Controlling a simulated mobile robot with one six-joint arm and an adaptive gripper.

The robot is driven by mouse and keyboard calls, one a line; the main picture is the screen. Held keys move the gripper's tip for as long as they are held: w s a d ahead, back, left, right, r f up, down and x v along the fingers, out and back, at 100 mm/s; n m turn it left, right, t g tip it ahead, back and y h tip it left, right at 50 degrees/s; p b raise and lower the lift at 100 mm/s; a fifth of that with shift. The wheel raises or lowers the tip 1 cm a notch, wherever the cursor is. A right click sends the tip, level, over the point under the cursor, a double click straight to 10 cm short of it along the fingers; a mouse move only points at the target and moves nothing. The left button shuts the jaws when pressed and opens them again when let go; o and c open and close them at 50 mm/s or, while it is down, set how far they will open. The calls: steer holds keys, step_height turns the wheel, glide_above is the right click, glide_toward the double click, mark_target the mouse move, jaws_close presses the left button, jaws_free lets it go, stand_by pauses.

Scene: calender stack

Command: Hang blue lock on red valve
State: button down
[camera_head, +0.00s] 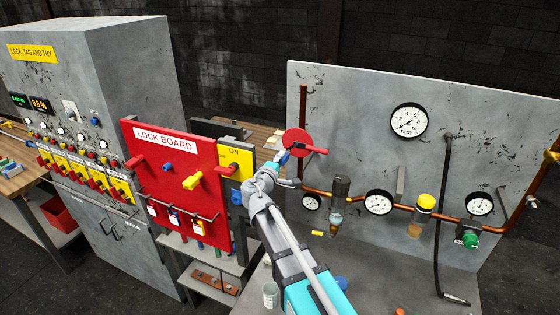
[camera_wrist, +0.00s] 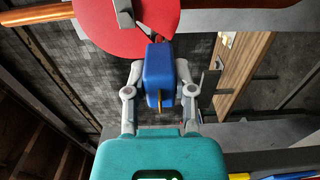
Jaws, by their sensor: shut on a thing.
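The red valve (camera_head: 298,142) is a round red disc with a red handle, at the left end of a copper pipe on the grey panel. It also shows at the top of the wrist view (camera_wrist: 112,28). My gripper (camera_wrist: 160,72) is shut on the blue lock (camera_wrist: 159,75) and holds it right by the valve disc. In the head view, my gripper (camera_head: 280,166) is at the valve's lower left, and the lock (camera_head: 283,158) shows only as a small blue patch. Whether the lock's shackle is around any part of the valve, I cannot tell.
The red lock board (camera_head: 172,215) stands left of my arm, with coloured locks on its pegs and tags on a rail. The panel (camera_head: 350,100) carries gauges, a copper pipe (camera_head: 330,193) and a black hose. A grey cup (camera_head: 270,295) stands near my arm.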

steer(key=shift+x, duration=1.65)
stand_by(0.9)
steer(key=shift+c, duration=1.9)
jaws_free()
steer(key=o, duration=0.4)
steer(key=shift+s, duration=0.15)
steer(key=shift+v, duration=3.4)
